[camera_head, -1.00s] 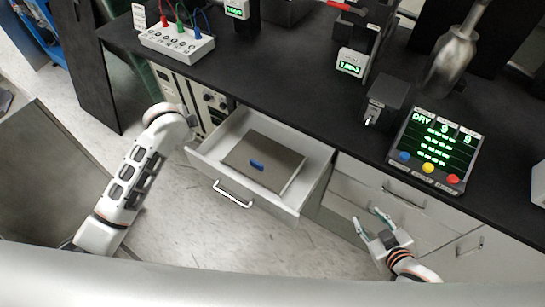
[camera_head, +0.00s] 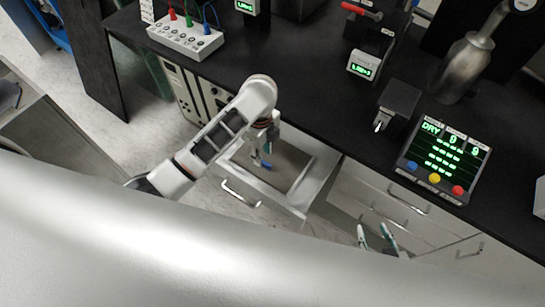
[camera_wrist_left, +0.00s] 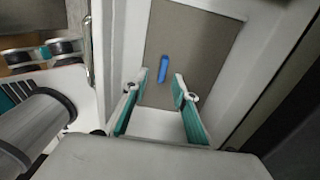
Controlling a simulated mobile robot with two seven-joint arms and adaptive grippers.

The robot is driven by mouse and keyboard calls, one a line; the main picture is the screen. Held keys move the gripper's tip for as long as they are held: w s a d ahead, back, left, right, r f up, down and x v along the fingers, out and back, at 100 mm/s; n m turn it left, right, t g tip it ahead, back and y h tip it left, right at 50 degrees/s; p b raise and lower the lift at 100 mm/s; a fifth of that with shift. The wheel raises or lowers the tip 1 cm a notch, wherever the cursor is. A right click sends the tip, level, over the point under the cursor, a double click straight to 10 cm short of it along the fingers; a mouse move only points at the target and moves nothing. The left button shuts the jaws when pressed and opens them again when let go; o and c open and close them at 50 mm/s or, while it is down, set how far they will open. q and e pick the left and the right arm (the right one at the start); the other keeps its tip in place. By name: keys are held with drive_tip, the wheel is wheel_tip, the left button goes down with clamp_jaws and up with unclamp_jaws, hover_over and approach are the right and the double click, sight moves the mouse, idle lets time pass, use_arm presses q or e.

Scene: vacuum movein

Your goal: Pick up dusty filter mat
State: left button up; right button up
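The dusty filter mat (camera_head: 290,166) looks like a flat grey-brown panel lying in the open drawer (camera_head: 319,181). A blue tab stands on the mat, clear in the left wrist view (camera_wrist_left: 163,69). My left gripper (camera_head: 261,163) is over the drawer, partly hidden by its own arm. In the left wrist view its fingers (camera_wrist_left: 160,88) are apart, one on each side of the near end of the tab, with nothing held. I cannot tell how high above the mat they are. My right gripper (camera_head: 375,236) is at the lower right, in front of the closed drawers, with its fingers apart and empty.
The black bench top (camera_head: 310,100) runs above the drawer. A display with coloured buttons (camera_head: 440,158) and a metal bottle (camera_head: 462,68) stand at the right. A box with cables (camera_head: 185,40) stands at the back left. The drawer's walls surround the mat.

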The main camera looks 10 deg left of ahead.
sight(263, 161)
use_arm(q)
drive_tip(key=shift+w+a+f, duration=0.1)
drive_tip(key=shift+w+f, duration=0.1)
drive_tip(key=shift+f, duration=1.2)
drive_tip(key=shift+w+f, duration=0.15)
drive_tip(key=shift+f, duration=1.2)
clamp_jaws()
